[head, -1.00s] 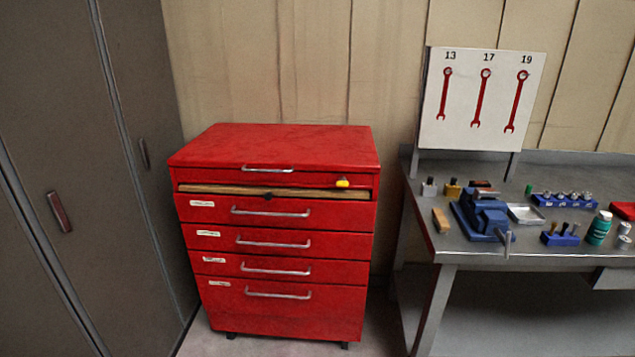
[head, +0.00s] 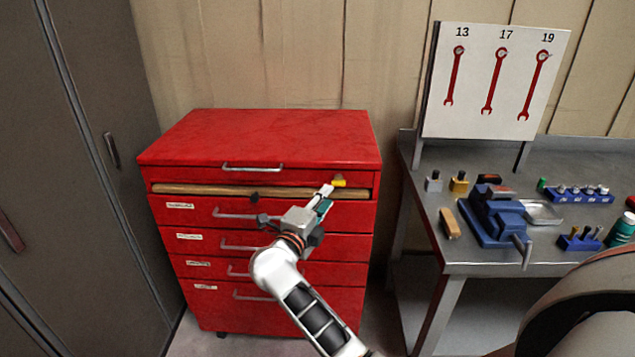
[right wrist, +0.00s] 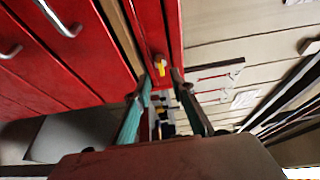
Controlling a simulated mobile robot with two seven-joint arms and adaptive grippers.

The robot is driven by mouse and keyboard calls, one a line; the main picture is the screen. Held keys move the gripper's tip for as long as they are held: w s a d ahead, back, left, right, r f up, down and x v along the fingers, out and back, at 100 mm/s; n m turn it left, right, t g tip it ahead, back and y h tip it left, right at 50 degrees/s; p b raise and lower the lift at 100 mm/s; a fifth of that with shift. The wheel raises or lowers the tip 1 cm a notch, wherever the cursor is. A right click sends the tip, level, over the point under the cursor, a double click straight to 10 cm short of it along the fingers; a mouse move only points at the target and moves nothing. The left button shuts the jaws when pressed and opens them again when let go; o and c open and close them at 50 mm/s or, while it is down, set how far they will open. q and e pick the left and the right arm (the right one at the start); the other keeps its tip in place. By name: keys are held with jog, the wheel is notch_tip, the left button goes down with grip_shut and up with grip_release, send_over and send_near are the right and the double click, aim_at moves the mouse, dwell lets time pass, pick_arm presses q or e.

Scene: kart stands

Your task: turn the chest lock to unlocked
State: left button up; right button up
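The red tool chest (head: 260,135) stands against the wall in the head view. Its yellow lock knob (head: 339,183) is on the right of the top front panel and looks roughly horizontal. My right gripper (head: 327,193) is just in front of the knob, its fingertips very near it. In the right wrist view the knob (right wrist: 160,66) shows just beyond and between the two parted fingers of my right gripper (right wrist: 161,78). The fingers are open; I cannot tell whether either touches the knob. My left gripper is out of view.
A wooden strip (head: 220,190) runs under the top panel, above drawers with metal handles. A grey workbench (head: 460,250) with a blue vise (head: 495,215) and small items stands to the right. A wrench board (head: 495,85) rises behind it. Grey lockers (head: 75,200) stand at left.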

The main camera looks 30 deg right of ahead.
aim_at(337, 185)
jog(key=x, duration=0.7)
jog(key=shift+d, duration=0.25)
grip_shut()
